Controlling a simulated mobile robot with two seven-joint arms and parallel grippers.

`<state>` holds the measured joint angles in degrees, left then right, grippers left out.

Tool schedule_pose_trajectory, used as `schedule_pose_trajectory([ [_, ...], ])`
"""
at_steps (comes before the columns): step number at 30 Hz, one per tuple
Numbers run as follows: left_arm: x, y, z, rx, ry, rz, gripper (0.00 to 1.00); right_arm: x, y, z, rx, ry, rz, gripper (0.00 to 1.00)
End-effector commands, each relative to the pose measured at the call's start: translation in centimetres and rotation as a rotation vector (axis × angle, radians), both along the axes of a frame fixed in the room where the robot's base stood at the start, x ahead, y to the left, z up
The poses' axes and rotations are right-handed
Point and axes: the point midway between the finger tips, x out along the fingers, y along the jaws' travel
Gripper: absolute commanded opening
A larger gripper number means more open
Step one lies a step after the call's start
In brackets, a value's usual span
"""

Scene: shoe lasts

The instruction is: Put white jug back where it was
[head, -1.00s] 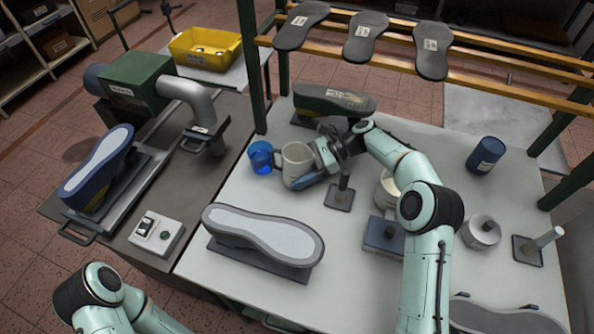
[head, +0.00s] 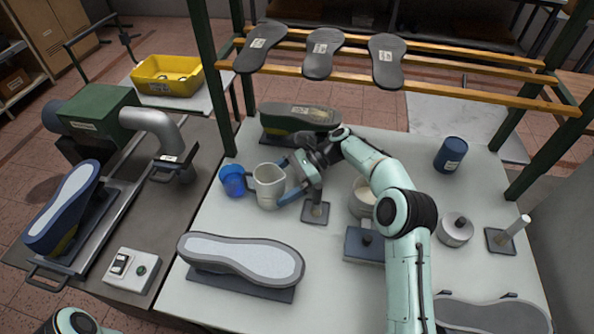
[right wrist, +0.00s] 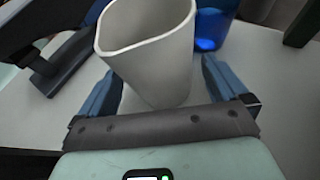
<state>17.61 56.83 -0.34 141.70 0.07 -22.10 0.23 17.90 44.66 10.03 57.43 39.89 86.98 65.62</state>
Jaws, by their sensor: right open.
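The white jug (head: 268,187) stands upright on the light table, close beside a blue cup (head: 233,180) on its left. Its handle points left towards the cup. My left gripper is outside the views.
A green shoe last (head: 300,115) lies behind the jug. A large shoe last (head: 240,260) lies in front. A small stand (head: 316,213), a white pot (head: 362,195) and a blue-grey block (head: 364,246) are to the right.

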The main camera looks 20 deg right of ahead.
Motion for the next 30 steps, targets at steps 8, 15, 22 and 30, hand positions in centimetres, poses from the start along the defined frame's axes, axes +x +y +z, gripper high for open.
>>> schedule_pose_trajectory([
  [8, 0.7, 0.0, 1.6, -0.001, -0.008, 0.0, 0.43, 0.3, -5.7, 2.5, -0.001, -0.002, -0.004, 1.0],
  [15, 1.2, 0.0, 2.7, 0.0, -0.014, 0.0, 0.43, 0.3, -8.2, 3.5, 0.0, -0.001, -0.002, 1.0],
  [22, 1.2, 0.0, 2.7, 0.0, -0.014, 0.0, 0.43, 0.2, -8.4, 3.5, 0.001, 0.001, 0.001, 1.0],
  [30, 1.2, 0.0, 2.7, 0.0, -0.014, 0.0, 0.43, 0.3, -8.4, 3.5, 0.0, 0.001, 0.0, 1.0],
])
